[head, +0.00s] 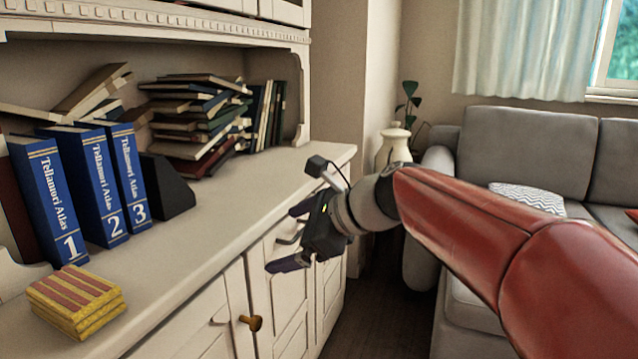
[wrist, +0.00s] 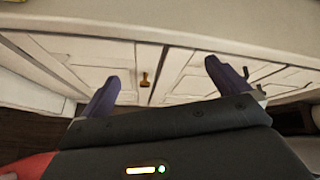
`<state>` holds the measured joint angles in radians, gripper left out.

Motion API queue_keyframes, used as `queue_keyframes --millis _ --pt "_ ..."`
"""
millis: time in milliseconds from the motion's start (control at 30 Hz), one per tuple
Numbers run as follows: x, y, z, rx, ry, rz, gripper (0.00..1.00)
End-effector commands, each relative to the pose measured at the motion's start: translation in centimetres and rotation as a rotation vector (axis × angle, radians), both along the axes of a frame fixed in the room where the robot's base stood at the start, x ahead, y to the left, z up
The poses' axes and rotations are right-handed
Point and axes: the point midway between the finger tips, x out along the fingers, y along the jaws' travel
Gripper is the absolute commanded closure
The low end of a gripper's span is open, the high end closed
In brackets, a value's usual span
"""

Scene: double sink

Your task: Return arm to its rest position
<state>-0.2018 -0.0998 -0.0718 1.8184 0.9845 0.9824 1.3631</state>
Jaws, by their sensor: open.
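My red arm (head: 480,235) reaches in from the lower right of the head view, in front of the grey sofa. My gripper (head: 286,237) is at its end, in front of the white cabinet's doors and near the countertop's edge. In the wrist view my gripper (wrist: 162,72) shows its two dark purple fingers spread apart. Nothing is between them. The cabinet doors (wrist: 85,65) lie beyond the fingertips, with a brass knob (wrist: 145,80) seen between the fingers.
Blue atlases (head: 92,190) numbered 1, 2 and 3 stand on the cabinet top (head: 225,215) beside a black bookend (head: 167,187). A yellow striped stack (head: 76,300) lies in front. Several books (head: 200,120) are piled behind. A grey sofa (head: 530,140) stands right, with dark floor (head: 385,310) between.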

Motion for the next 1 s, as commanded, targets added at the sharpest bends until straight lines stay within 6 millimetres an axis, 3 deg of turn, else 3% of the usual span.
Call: queue_keyframes --millis 267,500,600,800,1000 --pt "-6.5 -5.9 -4.2 -0.426 -0.302 0.229 0.00" --pt "-15.6 -14.3 -11.0 -1.045 -0.614 0.726 0.00" --pt "-18.4 -17.1 -13.2 -1.240 -0.678 0.946 0.00" --pt "-20.8 -19.6 -15.3 -1.409 -0.715 1.183 0.00" --pt "-20.8 -19.6 -15.4 -1.411 -0.715 1.188 0.00"
